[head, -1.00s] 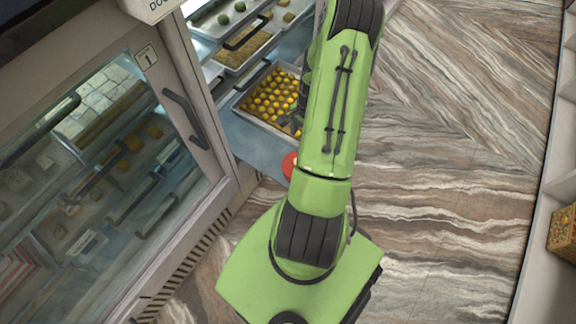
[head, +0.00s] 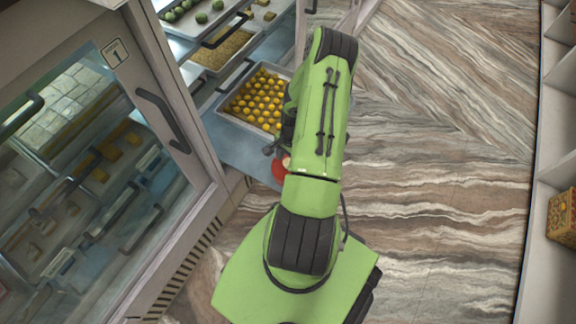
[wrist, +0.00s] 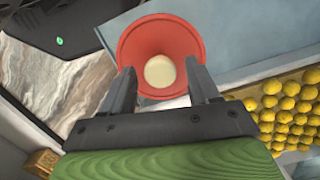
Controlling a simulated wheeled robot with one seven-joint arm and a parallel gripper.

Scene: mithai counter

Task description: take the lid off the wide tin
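A round red lid (wrist: 160,28) with a cream knob (wrist: 160,72) shows at the top middle of the wrist view. The lid also shows in the head view (head: 280,173), partly hidden by my arm, at the end of the pale blue-grey shelf. The tin body under it cannot be made out. My gripper (wrist: 161,66) is open, with one dark finger on each side of the knob. A gap shows between the knob and each finger. Nothing is held.
A metal tray (head: 222,112) of yellow sweets is beside the lid on the shelf (head: 243,155). More trays lie behind it. A glass-doored case (head: 70,190) with a dark handle (head: 163,118) stands at left. Marbled floor (head: 440,200) is clear at right.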

